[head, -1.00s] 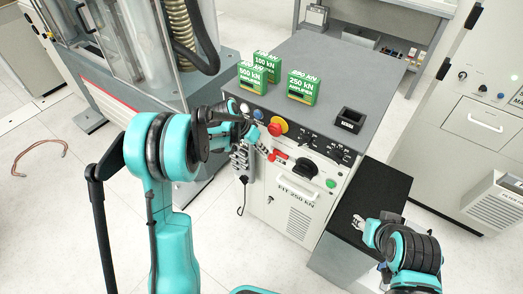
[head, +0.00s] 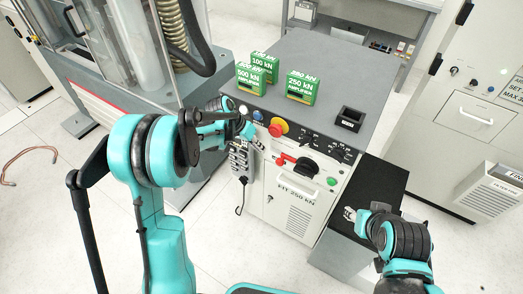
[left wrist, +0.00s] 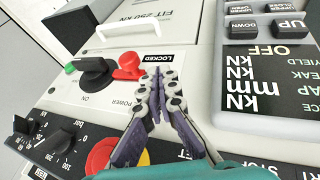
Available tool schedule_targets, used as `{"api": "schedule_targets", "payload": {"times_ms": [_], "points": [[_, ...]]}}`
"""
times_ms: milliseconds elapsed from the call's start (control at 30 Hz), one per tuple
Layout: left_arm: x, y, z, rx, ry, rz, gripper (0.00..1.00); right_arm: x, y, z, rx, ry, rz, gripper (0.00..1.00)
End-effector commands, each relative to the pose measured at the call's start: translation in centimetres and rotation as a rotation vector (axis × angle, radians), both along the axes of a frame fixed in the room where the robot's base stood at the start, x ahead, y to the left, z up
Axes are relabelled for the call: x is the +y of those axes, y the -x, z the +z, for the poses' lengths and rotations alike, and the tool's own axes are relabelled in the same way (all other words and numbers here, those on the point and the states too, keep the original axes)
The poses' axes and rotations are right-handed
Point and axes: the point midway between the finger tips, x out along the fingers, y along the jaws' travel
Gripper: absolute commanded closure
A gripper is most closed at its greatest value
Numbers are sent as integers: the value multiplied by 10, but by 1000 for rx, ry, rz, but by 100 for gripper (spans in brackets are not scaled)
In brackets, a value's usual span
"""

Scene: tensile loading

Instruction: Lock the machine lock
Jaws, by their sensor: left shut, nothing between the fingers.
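The machine lock is a red lever (head: 286,159) on the front panel of the grey-topped cabinet. In the left wrist view the red lever (left wrist: 128,66) lies against the end of a black rotary switch (left wrist: 92,72) marked POWER. A LOCKED label (left wrist: 158,57) is beside it. My left gripper (head: 260,146) is just left of the lever in the head view. In the left wrist view its fingers (left wrist: 160,76) are closed together, empty, close to the label and apart from the lever. My right gripper (head: 349,214) is low at the right, by a black-topped box; its fingers are too small to judge.
A red emergency knob on a yellow ring (head: 278,127) sits on the panel's upper edge. A grey button handset (head: 239,161) hangs at the cabinet's left. Green amplifier boxes (head: 301,87) stand on top. A glass-sided machine (head: 90,45) stands at the left.

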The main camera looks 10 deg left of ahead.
Motion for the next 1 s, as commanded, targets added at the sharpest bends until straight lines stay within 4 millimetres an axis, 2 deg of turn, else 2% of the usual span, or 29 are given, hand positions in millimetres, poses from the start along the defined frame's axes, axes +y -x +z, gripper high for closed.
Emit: {"api": "schedule_targets", "payload": {"times_ms": [33, 200, 433, 600, 1000], "points": [[4, 2, 11, 1, 0, 2, 100, 0, 0, 6, 0, 0, 0, 60], [17, 9, 37, 0, 0, 1, 100, 0, 0, 17, 0, 0, 0, 60], [34, 17, 69, 0, 0, 1, 100, 0, 0, 28, 0, 0, 0, 60], [38, 19, 77, 1, 1, -1, 100, 0, 0, 31, 0, 0, 0, 60], [39, 19, 77, 1, 0, 0, 100, 0, 0, 30, 0, 0, 0, 60]]}}
